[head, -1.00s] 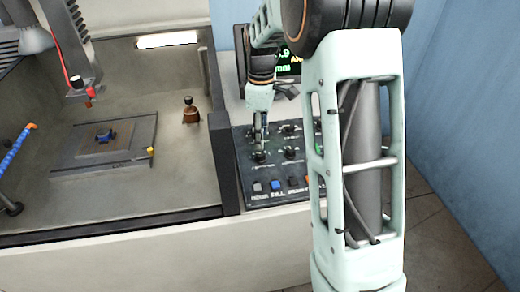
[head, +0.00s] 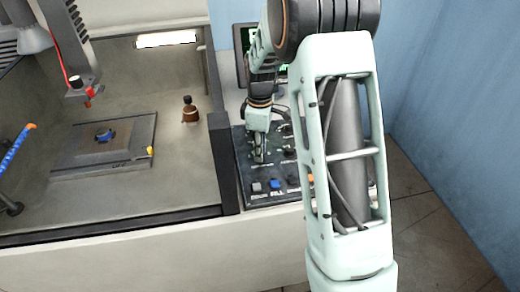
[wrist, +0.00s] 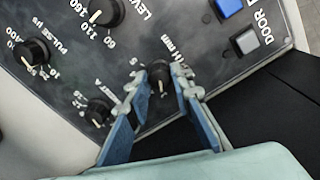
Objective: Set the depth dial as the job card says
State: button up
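The depth dial (wrist: 160,79) is a black round knob whose label is partly covered and ends in "TH mm". In the wrist view it sits between the fingertips of my gripper (wrist: 160,86). The fingers are spread, one on each side of the knob, with what looks like a narrow gap; contact is not clear. In the head view my gripper (head: 259,156) points down at the left part of the dark control panel (head: 246,192) and hides the dial. I cannot make out a job card in either view.
Other knobs, the pulse dial (wrist: 31,52) and the level dial (wrist: 104,12), are close by. A blue button (wrist: 229,7) and a grey button (wrist: 247,41) lie at upper right. A screen (head: 241,60) behind is mostly hidden by my arm. A brown bottle (head: 190,110) stands in the tank.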

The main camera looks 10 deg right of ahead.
grip_shut()
jog(key=m+b, duration=0.1)
jog(key=m, duration=0.3)
jog(key=shift+m, duration=0.3)
jog(key=m, duration=0.5)
jog(key=shift+b, duration=0.35)
jog(key=m, duration=0.5)
jog(key=shift+m, duration=0.4)
jog(key=m, duration=0.5)
jog(key=shift+m, duration=0.3)
